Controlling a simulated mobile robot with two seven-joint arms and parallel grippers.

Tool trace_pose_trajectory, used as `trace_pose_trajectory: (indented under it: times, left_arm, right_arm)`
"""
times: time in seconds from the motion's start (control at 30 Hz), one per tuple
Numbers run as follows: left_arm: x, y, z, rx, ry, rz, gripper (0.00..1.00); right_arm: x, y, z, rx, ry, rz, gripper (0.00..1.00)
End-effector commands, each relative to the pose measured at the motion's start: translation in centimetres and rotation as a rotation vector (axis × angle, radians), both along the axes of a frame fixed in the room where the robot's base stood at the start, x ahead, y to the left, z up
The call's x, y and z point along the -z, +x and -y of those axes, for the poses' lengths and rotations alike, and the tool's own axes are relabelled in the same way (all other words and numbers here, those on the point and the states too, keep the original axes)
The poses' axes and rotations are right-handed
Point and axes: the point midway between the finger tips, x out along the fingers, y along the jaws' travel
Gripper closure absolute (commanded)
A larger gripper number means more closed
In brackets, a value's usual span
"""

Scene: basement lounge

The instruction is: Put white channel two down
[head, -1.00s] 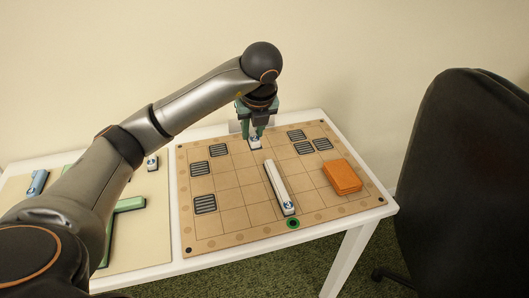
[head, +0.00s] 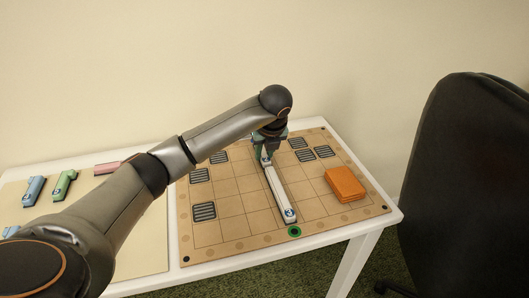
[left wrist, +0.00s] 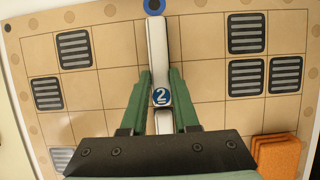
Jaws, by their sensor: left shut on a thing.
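My left gripper (head: 265,158) is shut on white channel two (left wrist: 156,45), a long white bar with a blue "2" disc at its near end. In the left wrist view the green fingers flank that end. Channel two points at a blue ring (left wrist: 153,5) on the far edge of the board (head: 230,222). White channel three (head: 280,194) lies on the board in line with it, its far end just before the "2" end. I cannot tell whether they touch, or whether channel two rests on the board. In the head view the gripper hides most of channel two.
Several dark grilles, one at the left (head: 204,211), mark board squares. An orange block (head: 345,184) sits at the right, a green ring (head: 295,231) at the near edge. Blue (head: 34,190), green (head: 64,186) and pink (head: 106,168) pieces lie at left. A black chair (head: 460,180) stands right.

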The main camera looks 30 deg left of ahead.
Motion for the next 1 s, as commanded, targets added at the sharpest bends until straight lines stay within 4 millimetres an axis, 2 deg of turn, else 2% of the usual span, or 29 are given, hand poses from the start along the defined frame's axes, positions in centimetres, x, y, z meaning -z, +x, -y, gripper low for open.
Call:
trace_pose_trajectory:
  times: [0.07, 0.1, 0.37, 0.7, 0.87, 1.0]
  left_arm:
    - [0.0, 0.0, 0.0, 0.000, 0.000, 0.000, 1.00]
    - [0.0, 0.0, 0.0, 0.000, 0.000, 0.000, 0.70]
    - [0.0, 0.0, 0.0, 0.000, 0.000, 0.000, 0.41]
    - [-0.6, -0.1, 0.2, 0.000, 0.000, 0.001, 0.41]
    - [-3.2, -0.7, 0.9, 0.002, -0.001, 0.004, 0.41]
    - [-6.1, -1.5, 1.8, 0.002, -0.001, 0.004, 0.41]
  right_arm:
    - [-0.1, 0.0, -0.1, 0.001, 0.003, 0.001, 0.50]
    - [-0.1, 0.1, -0.1, 0.002, 0.003, 0.002, 0.50]
    - [-0.1, 0.1, -0.2, 0.003, 0.005, 0.003, 0.50]
    - [-0.1, 0.1, -0.2, 0.002, 0.006, 0.001, 0.50]
    - [-0.3, 0.0, -0.2, 0.002, 0.004, -0.005, 0.50]
    - [-0.8, 0.1, -0.3, 0.001, 0.005, -0.004, 0.50]
